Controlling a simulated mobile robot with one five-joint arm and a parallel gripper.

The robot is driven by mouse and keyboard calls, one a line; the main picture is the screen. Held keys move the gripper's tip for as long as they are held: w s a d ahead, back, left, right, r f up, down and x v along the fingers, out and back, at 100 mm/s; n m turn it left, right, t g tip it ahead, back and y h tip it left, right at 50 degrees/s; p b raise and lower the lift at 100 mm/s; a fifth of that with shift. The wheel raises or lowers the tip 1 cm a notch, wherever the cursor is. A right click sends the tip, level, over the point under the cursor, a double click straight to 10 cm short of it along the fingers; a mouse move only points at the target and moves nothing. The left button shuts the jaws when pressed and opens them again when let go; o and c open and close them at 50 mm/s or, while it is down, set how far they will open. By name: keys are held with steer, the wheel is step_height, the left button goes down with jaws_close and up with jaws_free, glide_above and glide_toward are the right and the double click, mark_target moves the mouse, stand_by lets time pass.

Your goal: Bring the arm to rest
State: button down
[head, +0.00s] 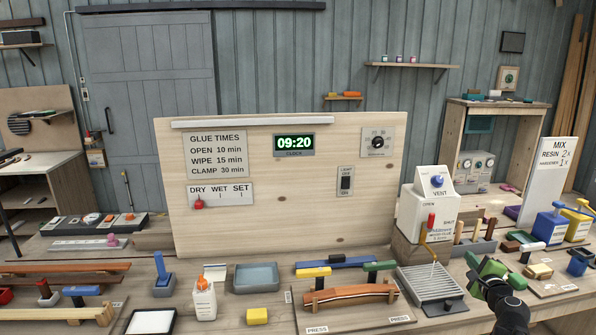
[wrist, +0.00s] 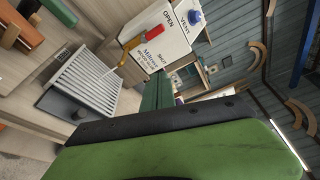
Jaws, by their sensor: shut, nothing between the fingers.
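My gripper (head: 489,267) is at the lower right of the head view, with green fingers and a black wrist. It is shut and holds nothing. It is raised over the right part of the bench, just right of the grey slatted tray (head: 432,283). In the wrist view its green and black fingers (wrist: 165,140) fill the lower part, and the slatted tray (wrist: 88,92) shows at the left. The white vent box (head: 428,207) with a red-handled tap stands behind the tray. It shows tilted in the wrist view (wrist: 160,45).
A curved wooden stringer (head: 350,294) sits under yellow and green clamps left of the tray. A grey bin (head: 256,278), a yellow block (head: 257,316) and a glue bottle (head: 204,299) stand farther left. Blue and yellow dispensers (head: 549,227) and small tools crowd the bench right of my gripper.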

steer(key=w+a+f+n+y, duration=0.15)
steer(key=w+a, duration=0.25)
steer(key=a, duration=0.5)
steer(key=w+a+n+y, duration=0.3)
steer(key=w+a, duration=0.1)
steer(key=a, duration=0.5)
steer(key=a+f+n+g+y, duration=0.2)
steer(key=a+f+n, duration=0.15)
steer(key=a, duration=0.65)
steer(key=a+f+n+g+y, duration=0.2)
steer(key=a+n+y, duration=0.15)
steer(key=a, duration=0.75)
steer(key=s+a+f+n+g+h, duration=0.2)
steer(key=s+a+f+n+g, duration=0.65)
steer(key=s+a+f, duration=0.2)
steer(key=s+d+f+n+g+h, duration=0.3)
steer(key=s+d+n+g+h, duration=0.1)
steer(key=s+d, duration=0.3)
steer(key=shift+s+d+f, duration=0.3)
steer(key=shift+s, duration=0.75)
